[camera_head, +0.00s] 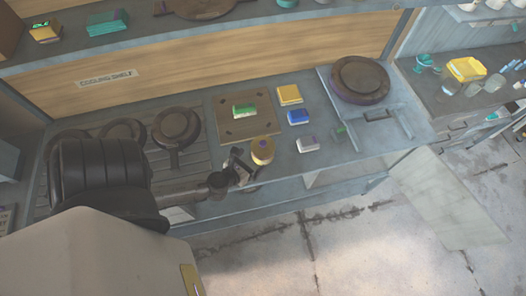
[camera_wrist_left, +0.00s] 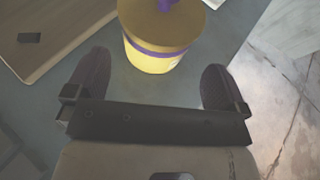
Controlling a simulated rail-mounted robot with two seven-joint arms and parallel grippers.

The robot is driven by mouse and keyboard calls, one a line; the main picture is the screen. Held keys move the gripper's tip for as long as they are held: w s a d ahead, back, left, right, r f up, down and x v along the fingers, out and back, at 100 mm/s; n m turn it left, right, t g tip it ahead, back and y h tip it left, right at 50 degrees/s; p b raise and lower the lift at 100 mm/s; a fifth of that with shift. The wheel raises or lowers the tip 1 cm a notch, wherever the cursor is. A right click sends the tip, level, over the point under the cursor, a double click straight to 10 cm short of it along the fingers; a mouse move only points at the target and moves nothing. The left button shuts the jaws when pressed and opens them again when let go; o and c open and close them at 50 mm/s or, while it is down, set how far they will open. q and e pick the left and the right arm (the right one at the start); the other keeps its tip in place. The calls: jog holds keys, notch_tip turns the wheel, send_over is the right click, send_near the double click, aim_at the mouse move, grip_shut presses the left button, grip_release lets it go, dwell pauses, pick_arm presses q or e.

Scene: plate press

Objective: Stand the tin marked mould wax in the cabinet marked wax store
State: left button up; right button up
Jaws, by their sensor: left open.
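A yellow tin (camera_head: 262,151) with a tan lid stands upright near the front edge of the counter. In the left wrist view the tin (camera_wrist_left: 160,50) shows a purple band and purple knob; its marking cannot be read. My left gripper (camera_head: 240,168) is open just left of and in front of the tin. In the left wrist view its two fingers (camera_wrist_left: 157,78) point towards the tin, which sits ahead between their tips, not gripped. No wax store label is readable, so I cannot tell which cabinet it is. My right gripper is not in view.
Yellow, blue and pale blocks (camera_head: 289,95) stand right of a wooden board (camera_head: 262,126) bearing a green block. Round dark pans (camera_head: 176,127) lie on the left. A round press plate (camera_head: 360,80) is at the right. Below the counter is an opening (camera_head: 335,174).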

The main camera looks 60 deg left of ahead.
aim_at(255, 157)
pick_arm(q)
jog(key=shift+x, duration=3.1)
jog(key=shift+a, duration=0.15)
jog(key=shift+c, duration=0.2)
jog(key=c, duration=0.7)
